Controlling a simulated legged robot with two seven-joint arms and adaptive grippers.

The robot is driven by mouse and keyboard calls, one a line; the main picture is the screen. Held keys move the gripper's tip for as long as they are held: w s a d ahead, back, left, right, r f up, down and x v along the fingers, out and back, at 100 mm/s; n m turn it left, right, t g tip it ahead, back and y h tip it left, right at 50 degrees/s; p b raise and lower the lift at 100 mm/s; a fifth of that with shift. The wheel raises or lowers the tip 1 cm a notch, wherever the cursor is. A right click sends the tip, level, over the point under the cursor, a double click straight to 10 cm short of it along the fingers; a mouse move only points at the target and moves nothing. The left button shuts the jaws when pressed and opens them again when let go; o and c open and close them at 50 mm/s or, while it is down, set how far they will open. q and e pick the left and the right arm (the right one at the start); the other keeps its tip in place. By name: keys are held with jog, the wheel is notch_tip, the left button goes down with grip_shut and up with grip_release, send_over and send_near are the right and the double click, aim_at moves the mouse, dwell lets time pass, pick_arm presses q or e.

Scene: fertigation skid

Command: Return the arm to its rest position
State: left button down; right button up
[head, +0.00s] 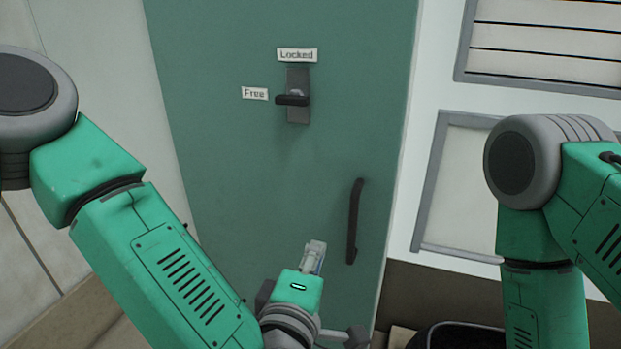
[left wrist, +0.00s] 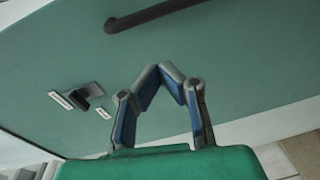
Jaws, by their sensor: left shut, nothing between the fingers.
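My left arm (head: 165,265) reaches in from the left of the head view. Its gripper (head: 314,256) is in front of the lower part of a green door (head: 235,60), left of the black pull handle (head: 354,222). In the left wrist view the gripper (left wrist: 160,70) has its fingertips together, with nothing between them. The pull handle also shows there (left wrist: 150,17), apart from the fingers. The door's dark lever (head: 292,100) lies level, pointing left to the "Free" label (head: 255,93). My right arm (head: 535,230) hangs at the right; its gripper is out of view.
The "Locked" label (head: 297,55) is above the lever. A white wall with a grey-framed panel (head: 465,190) and a slatted grille (head: 545,40) stands right of the door. A black rounded object (head: 462,336) is low at the right, partly cut off.

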pick_arm(q)
jog(key=s+a+f+m+g, duration=0.4)
jog(key=a+f, duration=0.2)
jog(key=f, duration=0.5)
jog(key=s+a+f+m+g, duration=0.35)
jog(key=a+f, duration=0.25)
jog(key=f, duration=0.4)
jog(key=s+a+f+m+g+y, duration=0.2)
jog(key=s+a+f+m+g, duration=0.1)
jog(key=s+a, duration=0.5)
jog(key=s+a+f+m+g+y, duration=0.3)
jog(key=s+a+f+g, duration=0.2)
jog(key=a, duration=0.7)
jog(key=s+f, duration=0.2)
jog(key=s, duration=0.1)
jog(key=shift+s+a, duration=0.15)
jog(key=shift+a, duration=0.05)
jog(key=shift+d+r+m, duration=0.1)
jog(key=shift+m, duration=0.15)
jog(key=shift+d, duration=0.25)
jog(key=shift+a, duration=0.25)
jog(key=shift+d, duration=0.15)
